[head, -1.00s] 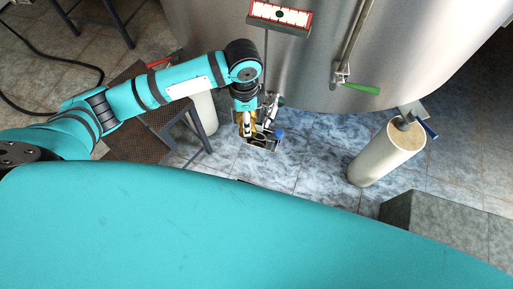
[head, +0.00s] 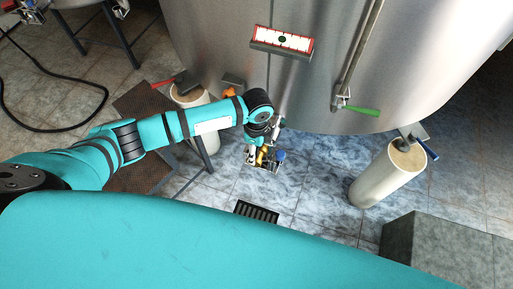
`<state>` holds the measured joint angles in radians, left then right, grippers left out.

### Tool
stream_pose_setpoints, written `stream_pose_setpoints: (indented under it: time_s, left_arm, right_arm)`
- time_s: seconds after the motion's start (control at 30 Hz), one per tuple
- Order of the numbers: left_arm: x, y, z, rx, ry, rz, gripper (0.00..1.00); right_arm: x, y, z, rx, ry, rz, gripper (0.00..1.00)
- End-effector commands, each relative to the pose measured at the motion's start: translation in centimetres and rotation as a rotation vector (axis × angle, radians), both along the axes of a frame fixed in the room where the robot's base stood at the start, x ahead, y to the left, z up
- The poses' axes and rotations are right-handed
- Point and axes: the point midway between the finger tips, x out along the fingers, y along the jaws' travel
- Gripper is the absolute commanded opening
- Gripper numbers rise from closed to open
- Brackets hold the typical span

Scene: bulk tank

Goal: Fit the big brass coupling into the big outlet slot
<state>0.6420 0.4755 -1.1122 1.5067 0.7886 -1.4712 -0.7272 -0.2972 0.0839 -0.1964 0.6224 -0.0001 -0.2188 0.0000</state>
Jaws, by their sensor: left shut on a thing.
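The big brass coupling (head: 260,157) shows as a small yellow patch at the end of my left arm, near the middle of the head view. My left gripper (head: 258,150) is shut on it, pointing down. The hand and wrist cover much of it. Just below is a small frame with slots (head: 265,168) on the blue tiled floor, with a blue part at its right side. The coupling is over or at this frame; whether it is inside a slot or which one cannot be told. My right gripper is out of view.
The steel tank (head: 215,40) fills the back, with a red-rimmed gauge (head: 283,41) and a green-handled valve (head: 362,111). Pale round legs (head: 388,175) stand left and right. A floor grate (head: 256,212) and a grey block (head: 440,250) lie nearer. A brown perforated stand (head: 140,105) is left.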

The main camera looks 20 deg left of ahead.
Motion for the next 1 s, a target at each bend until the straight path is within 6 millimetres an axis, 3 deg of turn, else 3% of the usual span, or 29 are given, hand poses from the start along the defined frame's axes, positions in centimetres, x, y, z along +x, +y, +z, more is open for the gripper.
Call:
stream_pose_setpoints:
  time_s: [0.8,0.83,1.0]
  left_arm:
    - [0.1,-0.1,-1.5,-0.003,-0.002,0.0,0.12]
    - [0.0,-0.1,-1.6,-0.002,-0.001,0.0,0.66]
    - [0.0,0.0,-1.5,-0.001,-0.001,0.0,0.87]
  right_arm:
    - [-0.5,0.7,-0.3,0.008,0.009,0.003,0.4]
    - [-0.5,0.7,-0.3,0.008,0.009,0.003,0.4]
    - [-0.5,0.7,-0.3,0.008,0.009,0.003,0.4]
